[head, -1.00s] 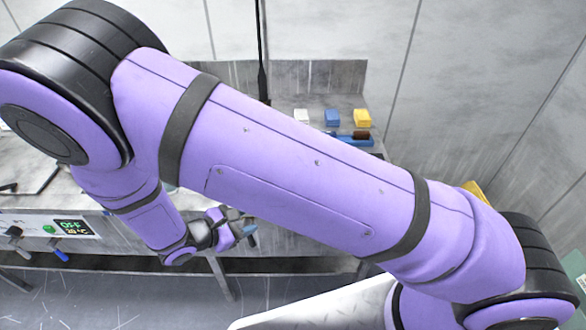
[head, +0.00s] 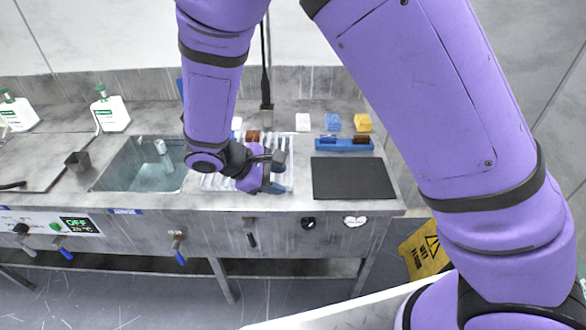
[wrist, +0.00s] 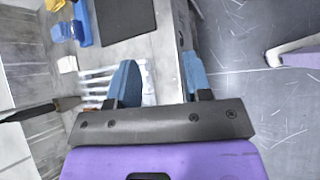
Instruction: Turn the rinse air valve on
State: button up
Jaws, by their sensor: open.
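Several valve handles hang on the front face of the steel bench. A black-handled lever (head: 251,236) points down, below and slightly left of my gripper. A blue-handled valve (head: 178,250) is further left, and another blue-handled valve (head: 64,250) is at the far left under the display. I cannot read which one is the rinse air valve. My gripper (head: 274,173) is open and empty above the bench's front edge, by the white ribbed rack, apart from the handles. In the wrist view its blue fingers (wrist: 162,80) are spread wide, with no valve visible between them.
A sink (head: 140,178) is to the left on the bench. A black mat (head: 352,178) and a blue tray (head: 344,144) lie to the right of my gripper. A yellow wet-floor sign (head: 423,250) stands at the right. The floor before the bench is clear.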

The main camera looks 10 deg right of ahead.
jog(key=shift+m+g+y, duration=0.5)
jog(key=shift+m, duration=0.2)
jog(key=shift+s+d+r, duration=0.2)
jog(key=shift+d+r, duration=0.55)
jog(key=shift+r, duration=0.1)
jog(key=shift+s+d+r, duration=0.2)
jog(key=shift+d+r, duration=0.5)
jog(key=shift+r, duration=0.15)
